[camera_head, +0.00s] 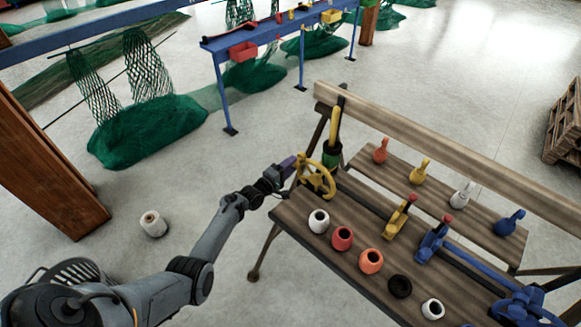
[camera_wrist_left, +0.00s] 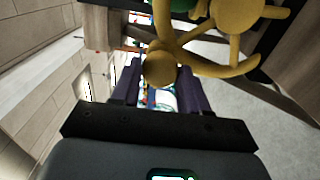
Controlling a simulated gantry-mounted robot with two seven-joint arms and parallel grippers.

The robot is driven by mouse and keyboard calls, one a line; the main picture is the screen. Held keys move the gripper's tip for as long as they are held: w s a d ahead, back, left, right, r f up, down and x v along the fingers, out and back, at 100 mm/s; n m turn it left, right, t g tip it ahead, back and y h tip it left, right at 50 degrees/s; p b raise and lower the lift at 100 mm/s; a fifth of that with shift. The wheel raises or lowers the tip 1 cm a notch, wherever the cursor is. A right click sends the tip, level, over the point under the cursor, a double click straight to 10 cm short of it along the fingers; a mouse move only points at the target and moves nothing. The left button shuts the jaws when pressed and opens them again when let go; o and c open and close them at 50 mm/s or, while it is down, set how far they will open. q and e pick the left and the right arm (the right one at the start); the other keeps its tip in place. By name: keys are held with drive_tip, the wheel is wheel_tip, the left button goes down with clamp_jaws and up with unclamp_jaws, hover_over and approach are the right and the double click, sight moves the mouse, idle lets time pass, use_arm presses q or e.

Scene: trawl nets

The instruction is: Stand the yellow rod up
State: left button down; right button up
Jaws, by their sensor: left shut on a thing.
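The yellow rod (camera_head: 335,126) points up at the far left end of the bench, close to upright, with a dark tip. Its foot is at a black and green part (camera_head: 331,154). A yellow handwheel (camera_head: 317,181) sits just in front of it. My left gripper (camera_head: 287,167), with purple fingers, is at the left side of the wheel. In the left wrist view, the wheel's round yellow knob (camera_wrist_left: 160,66) sits between the fingers, and the left gripper (camera_wrist_left: 160,88) is shut on it. My right gripper is not in view.
The wooden bench (camera_head: 300,222) carries several rings and pins, a yellow lever (camera_head: 399,219), a blue lever (camera_head: 433,240) and a blue handwheel (camera_head: 524,306). A white spool (camera_head: 153,224) stands on the floor. Green nets (camera_head: 150,130) hang behind.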

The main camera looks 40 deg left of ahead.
use_arm(q)
drive_tip(key=shift+s+f, duration=0.1)
drive_tip(key=shift+f, duration=0.1)
drive_tip(key=c, duration=0.9)
unclamp_jaws()
drive_tip(key=shift+c, duration=0.2)
drive_tip(key=o, duration=0.4)
drive_tip(key=shift+r, duration=0.1)
drive_tip(key=s+p, duration=0.2)
drive_tip(key=s, duration=0.8)
drive_tip(key=shift+s+d+p, duration=0.15)
drive_tip(key=shift+s+p, duration=0.15)
drive_tip(key=shift+s, duration=0.05)
